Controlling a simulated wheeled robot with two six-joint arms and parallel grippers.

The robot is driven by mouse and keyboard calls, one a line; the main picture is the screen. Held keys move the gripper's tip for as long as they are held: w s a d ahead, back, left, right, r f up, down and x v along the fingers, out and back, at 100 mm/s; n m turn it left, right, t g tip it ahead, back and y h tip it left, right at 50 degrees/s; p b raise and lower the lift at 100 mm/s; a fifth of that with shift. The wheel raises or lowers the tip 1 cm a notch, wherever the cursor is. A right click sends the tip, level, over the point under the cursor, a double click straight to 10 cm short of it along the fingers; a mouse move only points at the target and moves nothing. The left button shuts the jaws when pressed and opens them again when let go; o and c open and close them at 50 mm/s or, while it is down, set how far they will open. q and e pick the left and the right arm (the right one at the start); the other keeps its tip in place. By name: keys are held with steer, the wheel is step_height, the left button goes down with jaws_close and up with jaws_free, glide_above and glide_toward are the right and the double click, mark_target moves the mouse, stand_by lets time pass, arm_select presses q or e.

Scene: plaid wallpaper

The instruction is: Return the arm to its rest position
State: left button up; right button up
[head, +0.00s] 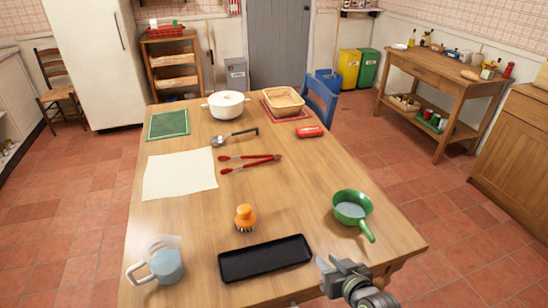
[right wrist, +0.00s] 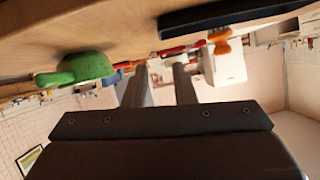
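My right gripper (head: 334,268) is at the near edge of the wooden table (head: 300,170), right of the black tray (head: 265,259) and in front of the green sieve (head: 352,207). In the right wrist view, which is upside down, its two fingers (right wrist: 160,85) stand apart with nothing between them. The green sieve (right wrist: 76,68) and the black tray (right wrist: 235,18) also show there, both clear of the fingers. My left gripper does not show in either view.
An orange brush (head: 245,217), a jug (head: 163,265), red tongs (head: 250,162), a ladle (head: 232,137), a white cloth (head: 180,175), a pot (head: 227,105) and a basket (head: 284,101) are on the table. Floor (head: 465,240) right of the table is clear.

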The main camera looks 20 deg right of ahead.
steer(key=s+d+f+g+h, duration=0.15)
steer(key=s+g, duration=0.25)
steer(key=s, duration=0.7)
steer(key=s+d+g+h, duration=0.25)
steer(key=s+g, duration=0.25)
steer(key=s, duration=0.5)
step_height(320, 180, down, 24)
steer(key=d+g+y, duration=0.1)
steer(key=d, duration=0.2)
steer(key=s+a+f+g, duration=0.1)
steer(key=s+a+f, duration=0.1)
steer(key=s+f, duration=1.4)
steer(key=shift+f+g+y, duration=0.3)
steer(key=shift+f, duration=0.2)
